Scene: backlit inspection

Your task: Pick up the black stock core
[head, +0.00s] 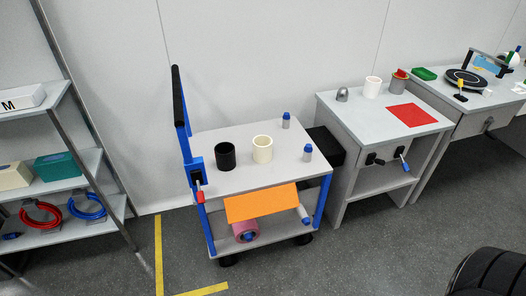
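The black stock core (225,157) is a short, dark, hollow cylinder. It stands upright on the grey top of a cart (205,138) in the middle of the head view, towards the cart's left side. A cream core (262,150) of similar shape stands just to its right, with a small gap between them. Neither of my grippers shows in the head view.
The cart has a black-topped blue post (181,125) at its left and two small blue-capped items (286,121) (307,153) on its right. An orange sheet (261,203) hangs in front. Shelves (62,185) stand left, a grey table (345,120) right.

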